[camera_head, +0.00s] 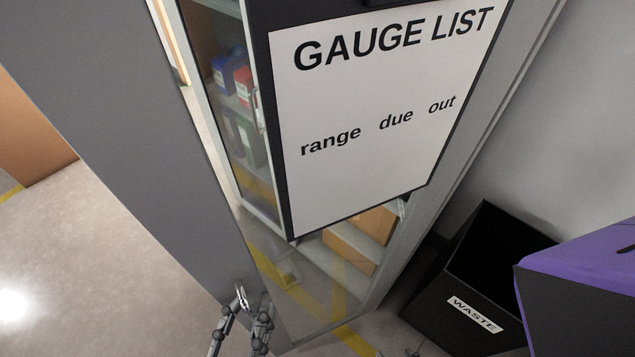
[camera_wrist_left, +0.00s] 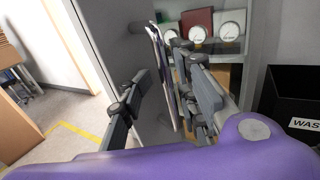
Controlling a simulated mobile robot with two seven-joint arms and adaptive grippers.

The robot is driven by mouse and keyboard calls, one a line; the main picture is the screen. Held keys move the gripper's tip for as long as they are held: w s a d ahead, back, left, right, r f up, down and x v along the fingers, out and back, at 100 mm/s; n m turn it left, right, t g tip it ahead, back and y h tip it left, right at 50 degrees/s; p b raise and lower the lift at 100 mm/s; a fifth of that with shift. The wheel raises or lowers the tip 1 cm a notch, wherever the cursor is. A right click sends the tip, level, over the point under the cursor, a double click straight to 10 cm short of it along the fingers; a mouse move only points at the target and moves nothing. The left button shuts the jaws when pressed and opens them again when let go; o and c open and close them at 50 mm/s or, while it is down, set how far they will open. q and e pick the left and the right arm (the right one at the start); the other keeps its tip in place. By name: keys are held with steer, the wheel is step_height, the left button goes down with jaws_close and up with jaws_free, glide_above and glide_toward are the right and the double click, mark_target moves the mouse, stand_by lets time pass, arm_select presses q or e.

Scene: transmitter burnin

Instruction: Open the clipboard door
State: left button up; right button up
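The clipboard (camera_head: 375,105) is a large white sheet headed GAUGE LIST on a dark backing, in front of a grey cabinet (camera_head: 165,130). My left gripper (camera_head: 252,305) is low in front of the cabinet, below the clipboard. It also shows in the left wrist view (camera_wrist_left: 165,98), fingers apart, not closed on anything.
A black WASTE bin (camera_head: 473,290) stands on the floor right of the cabinet. Blue (camera_head: 222,72) and red (camera_head: 242,84) items sit on shelves behind glass. Round dial gauges (camera_wrist_left: 199,35) show in the left wrist view.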

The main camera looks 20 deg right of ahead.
arm_select(q)
steer(key=shift+d, duration=0.2)
arm_select(e)
steer(key=shift+t, duration=0.4)
steer(key=w, duration=0.4)
steer(key=shift+w+a+r, duration=0.2)
steer(key=shift+a+r, duration=0.05)
steer(key=shift+a, duration=0.05)
arm_select(q)
steer(key=v, duration=1.2)
steer(key=shift+a, duration=0.15)
arm_select(e)
steer(key=shift+s, duration=0.1)
